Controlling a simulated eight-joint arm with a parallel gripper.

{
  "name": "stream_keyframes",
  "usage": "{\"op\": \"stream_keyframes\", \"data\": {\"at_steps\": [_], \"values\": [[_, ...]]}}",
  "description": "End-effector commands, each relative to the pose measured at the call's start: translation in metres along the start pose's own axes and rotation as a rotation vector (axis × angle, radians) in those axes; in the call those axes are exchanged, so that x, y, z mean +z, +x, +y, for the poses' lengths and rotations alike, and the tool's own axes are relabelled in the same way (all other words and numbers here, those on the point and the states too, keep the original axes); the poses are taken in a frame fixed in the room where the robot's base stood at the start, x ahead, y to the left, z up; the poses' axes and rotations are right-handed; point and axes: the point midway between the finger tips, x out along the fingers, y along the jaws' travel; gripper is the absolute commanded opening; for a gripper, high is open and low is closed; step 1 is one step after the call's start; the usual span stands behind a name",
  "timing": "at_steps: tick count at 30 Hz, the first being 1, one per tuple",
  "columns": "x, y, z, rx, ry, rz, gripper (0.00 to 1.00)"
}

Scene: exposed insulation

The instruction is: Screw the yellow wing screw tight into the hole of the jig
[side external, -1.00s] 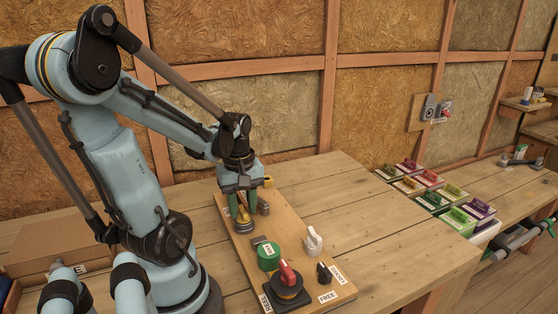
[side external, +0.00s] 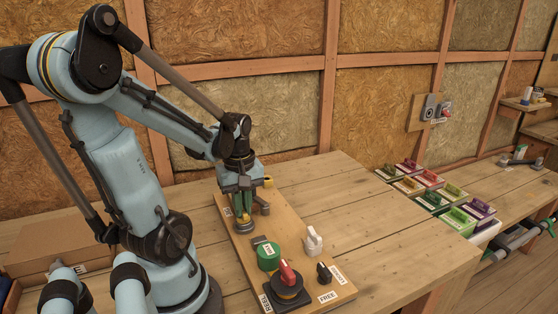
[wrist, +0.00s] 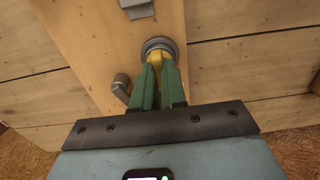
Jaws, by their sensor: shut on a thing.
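The yellow wing screw (wrist: 155,58) shows between my green fingertips in the wrist view, over the round grey jig (wrist: 160,44). My gripper (wrist: 158,70) is shut on the screw and points down at the jig. In the side view my gripper (side external: 243,208) is just above the grey jig (side external: 244,228) on the wooden board. The fingers hide most of the screw there. The screw's thread and the hole are hidden, so I cannot tell how deep the screw sits.
A grey lever (wrist: 121,86) stands close beside the jig. Coloured boxes (side external: 432,200) stand at the right. The table between is clear.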

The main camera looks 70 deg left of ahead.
Motion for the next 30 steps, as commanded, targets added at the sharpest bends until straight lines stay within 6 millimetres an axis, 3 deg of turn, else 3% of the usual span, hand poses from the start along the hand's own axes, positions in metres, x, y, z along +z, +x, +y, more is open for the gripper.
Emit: {"op": "stream_keyframes", "data": {"at_steps": [17, 30], "values": [[0.0004, 0.0036, -0.0003, 0.004, 0.022, 0.004, 0.00], [0.0005, 0.0036, 0.0001, 0.004, 0.490, 0.005, 0.00]]}}
